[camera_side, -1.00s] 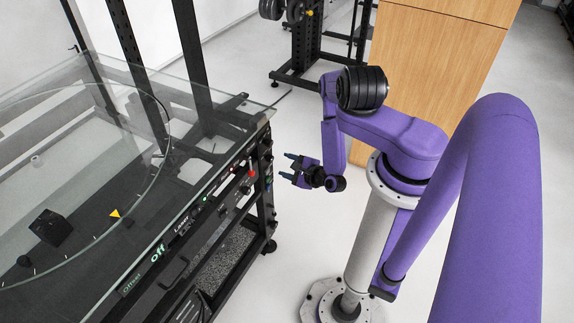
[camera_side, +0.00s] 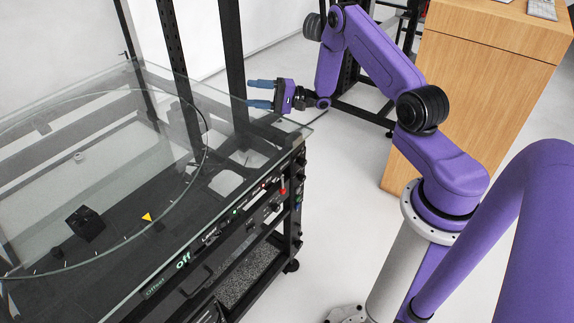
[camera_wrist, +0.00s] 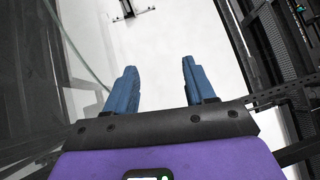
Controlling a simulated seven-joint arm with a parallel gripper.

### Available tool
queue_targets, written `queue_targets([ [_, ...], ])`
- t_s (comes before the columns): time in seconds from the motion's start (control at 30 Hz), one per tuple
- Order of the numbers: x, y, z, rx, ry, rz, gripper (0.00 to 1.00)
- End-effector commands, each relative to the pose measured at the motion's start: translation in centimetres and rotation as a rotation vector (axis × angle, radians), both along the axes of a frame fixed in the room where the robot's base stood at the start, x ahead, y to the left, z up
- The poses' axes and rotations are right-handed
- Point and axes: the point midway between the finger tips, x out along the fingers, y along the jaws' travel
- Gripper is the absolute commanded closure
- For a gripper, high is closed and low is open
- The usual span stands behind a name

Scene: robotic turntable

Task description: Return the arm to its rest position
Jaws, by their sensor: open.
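My gripper (camera_side: 262,94) is at the upper middle of the side view, beyond the far right corner of the turntable bench. It is level and points left, with its two blue fingers apart and nothing between them. In the wrist view my gripper (camera_wrist: 156,82) also shows both blue fingers spread and empty, over a pale floor. My purple arm is raised and bent, with its elbow high.
The turntable bench (camera_side: 240,215) has a glass top and a front panel with a lit "off" sign. A black cube (camera_side: 85,224) and a yellow triangle marker (camera_side: 147,217) show under the glass. Black upright posts (camera_side: 232,65) rise behind it. A wooden cabinet (camera_side: 480,95) stands at right.

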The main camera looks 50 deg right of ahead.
Motion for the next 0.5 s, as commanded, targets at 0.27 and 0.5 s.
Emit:
queue_targets([
  [0.27, -7.8, 15.4, 5.0, -0.137, 0.183, 0.646, 0.46],
  [0.5, -19.0, 22.2, 7.0, -0.418, 0.317, 1.100, 0.46],
])
